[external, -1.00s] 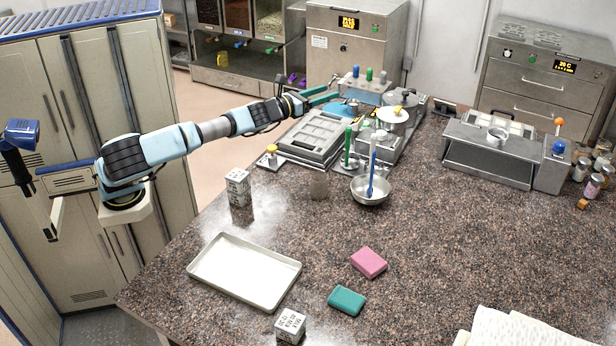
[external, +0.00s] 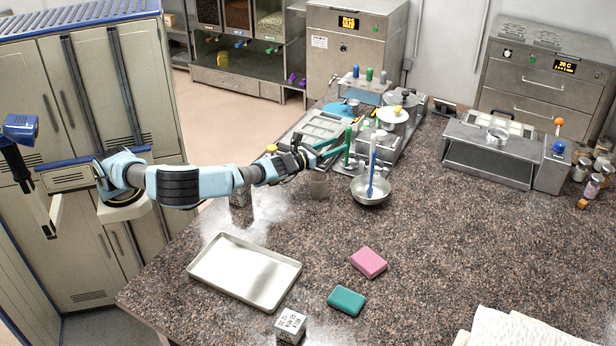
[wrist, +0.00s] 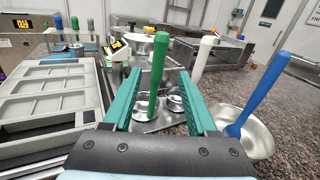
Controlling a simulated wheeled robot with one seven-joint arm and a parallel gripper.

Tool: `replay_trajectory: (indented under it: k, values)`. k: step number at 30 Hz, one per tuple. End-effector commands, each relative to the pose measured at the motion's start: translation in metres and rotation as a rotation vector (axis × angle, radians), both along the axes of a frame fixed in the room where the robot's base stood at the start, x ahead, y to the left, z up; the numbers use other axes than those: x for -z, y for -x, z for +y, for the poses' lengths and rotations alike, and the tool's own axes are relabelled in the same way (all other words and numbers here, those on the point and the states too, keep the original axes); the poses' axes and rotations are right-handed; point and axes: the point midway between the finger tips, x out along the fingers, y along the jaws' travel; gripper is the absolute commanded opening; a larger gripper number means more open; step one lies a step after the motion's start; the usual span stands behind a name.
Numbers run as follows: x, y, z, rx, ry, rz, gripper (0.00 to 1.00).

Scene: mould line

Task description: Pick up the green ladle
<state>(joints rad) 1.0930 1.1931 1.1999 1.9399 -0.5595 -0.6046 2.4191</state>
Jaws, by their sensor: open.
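The green ladle (external: 347,147) stands upright at the near end of a metal tray on the counter. In the wrist view its green handle (wrist: 157,75) rises between the two teal fingers of my gripper (wrist: 162,95). My gripper (external: 335,146) is open, with its fingers on either side of the handle and visible gaps to it. In the external view the fingers partly overlap the ladle. The ladle's metal bowl is low at the foot of the handle, partly hidden by the handle and fingers.
A white-handled ladle (wrist: 203,58) stands right of the green one. A steel bowl (external: 371,196) with a blue spatula (external: 372,165) is just right of my gripper. A grey mould (wrist: 50,100) lies left. The front counter holds a white tray (external: 211,274) and pink (external: 369,262) and teal (external: 347,300) blocks.

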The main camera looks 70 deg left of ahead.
Motion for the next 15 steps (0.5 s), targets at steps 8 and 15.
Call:
replay_trajectory:
  k: [8,15]
  values:
    - [-0.003,-0.021,0.009,-0.002,0.001,0.001,0.58]
    - [-0.002,-0.051,0.02,-0.001,0.0,0.0,0.58]
